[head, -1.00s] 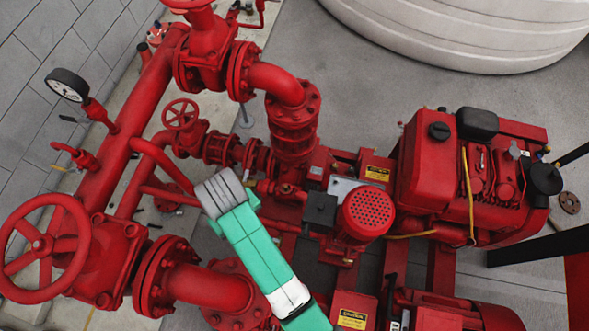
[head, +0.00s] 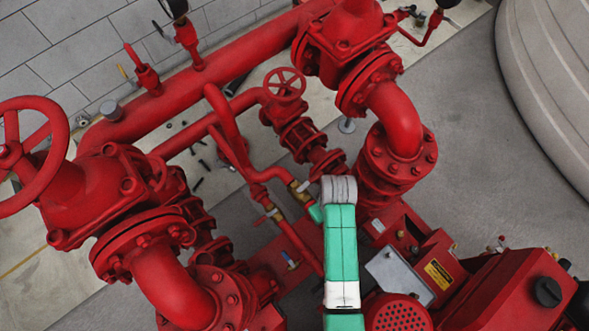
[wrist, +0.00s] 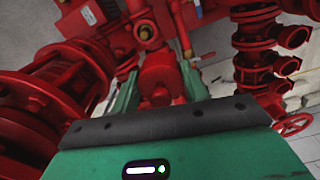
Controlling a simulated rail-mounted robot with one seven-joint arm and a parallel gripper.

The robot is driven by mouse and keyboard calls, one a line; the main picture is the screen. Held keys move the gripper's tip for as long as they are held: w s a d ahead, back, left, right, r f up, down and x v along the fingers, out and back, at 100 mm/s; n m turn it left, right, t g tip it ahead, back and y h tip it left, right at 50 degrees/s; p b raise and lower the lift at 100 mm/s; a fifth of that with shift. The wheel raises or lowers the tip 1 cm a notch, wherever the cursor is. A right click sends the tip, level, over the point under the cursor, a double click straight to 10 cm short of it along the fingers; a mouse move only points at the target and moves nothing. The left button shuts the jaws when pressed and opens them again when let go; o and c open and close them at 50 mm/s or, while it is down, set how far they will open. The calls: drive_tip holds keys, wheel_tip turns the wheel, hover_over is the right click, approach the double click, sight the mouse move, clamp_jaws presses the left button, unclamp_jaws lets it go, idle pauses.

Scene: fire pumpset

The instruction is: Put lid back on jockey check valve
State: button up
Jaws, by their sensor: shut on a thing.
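In the wrist view my gripper (wrist: 160,72) has its two green fingers closed on the sides of a rounded red part (wrist: 157,78), which looks like the lid. Its lower side and the place beneath it are hidden by the gripper body. In the head view my grey wrist and green-white arm reach up from the bottom centre and cover most of the gripper; a bit of green shows left of the wrist. A small flanged red valve line (head: 318,158), with a handwheel (head: 285,85) at its upper end, runs just above the wrist. I cannot tell which piece is the jockey check valve.
A thin red pipe with a brass fitting (head: 300,187) runs close left of my wrist. A large red elbow (head: 393,118) stands to the right, and a red perforated motor cover (head: 397,313) sits below. A big red handwheel (head: 28,150) is at the far left.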

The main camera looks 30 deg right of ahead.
drive_tip(key=s+f, duration=0.1)
drive_tip(key=s+d+f, duration=0.1)
drive_tip(key=f, duration=0.1)
drive_tip(key=d+f+b, duration=0.1)
drive_tip(key=shift+s+d+f, duration=0.25)
drive_tip(key=shift+s, duration=0.15)
wheel_tip(320, 180, down, 5)
drive_tip(key=b, duration=0.5)
drive_tip(key=shift+r+b, duration=0.1)
drive_tip(key=shift+b, duration=0.25)
drive_tip(key=shift+f, duration=0.75)
drive_tip(key=shift+r+p, duration=0.1)
drive_tip(key=shift+p, duration=0.35)
drive_tip(key=shift+f+p, duration=0.25)
drive_tip(key=shift+p, duration=0.2)
idle(0.9)
drive_tip(key=o, duration=1.1)
drive_tip(key=shift+o, duration=0.3)
